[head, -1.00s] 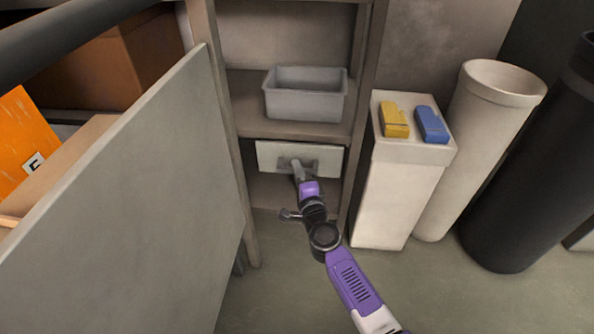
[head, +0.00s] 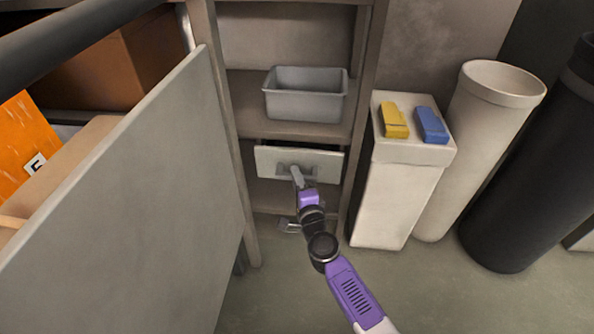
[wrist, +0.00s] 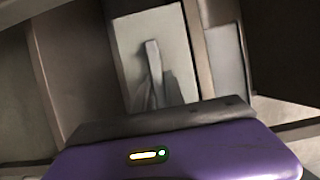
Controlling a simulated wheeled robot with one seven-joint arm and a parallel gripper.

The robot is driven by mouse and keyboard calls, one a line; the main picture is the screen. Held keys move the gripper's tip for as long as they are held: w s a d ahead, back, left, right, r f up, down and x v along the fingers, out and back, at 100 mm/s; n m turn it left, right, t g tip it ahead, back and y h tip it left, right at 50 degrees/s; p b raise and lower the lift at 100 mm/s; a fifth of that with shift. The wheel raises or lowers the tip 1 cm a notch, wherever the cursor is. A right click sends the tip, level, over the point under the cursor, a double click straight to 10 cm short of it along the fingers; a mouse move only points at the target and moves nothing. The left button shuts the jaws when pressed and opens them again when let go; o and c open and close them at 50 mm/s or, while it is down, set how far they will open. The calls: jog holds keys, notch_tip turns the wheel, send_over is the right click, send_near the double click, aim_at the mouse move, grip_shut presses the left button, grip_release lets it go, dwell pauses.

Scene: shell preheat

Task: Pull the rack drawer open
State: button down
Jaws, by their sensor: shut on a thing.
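The rack drawer (head: 325,165) has a pale front and sits low in the rack, below the shelf with the grey bin. Its front stands a little out from the rack, with a dark gap along its top edge. My gripper (head: 297,172) is shut on the drawer's grey handle (head: 309,171) at the middle of the front. In the wrist view the drawer front (wrist: 182,40) shows behind the handle, and the fingertips are mostly hidden.
A grey bin (head: 305,95) stands on the shelf above the drawer. A pale pedestal (head: 395,200) at right carries a yellow block (head: 394,121) and a blue block (head: 431,125). A large grey panel (head: 150,200) stands close at left.

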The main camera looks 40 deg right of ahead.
jog(key=s+a+p, duration=0.3)
jog(key=s+a, duration=0.8)
jog(key=a, duration=0.3)
jog(key=shift+s+a, duration=0.35)
jog(key=shift+a, duration=0.05)
jog(key=c, duration=1.4)
grip_release()
jog(key=p+v, duration=0.1)
jog(key=v, duration=0.6)
jog(key=shift+s+a, duration=0.2)
jog(key=shift+s, duration=0.15)
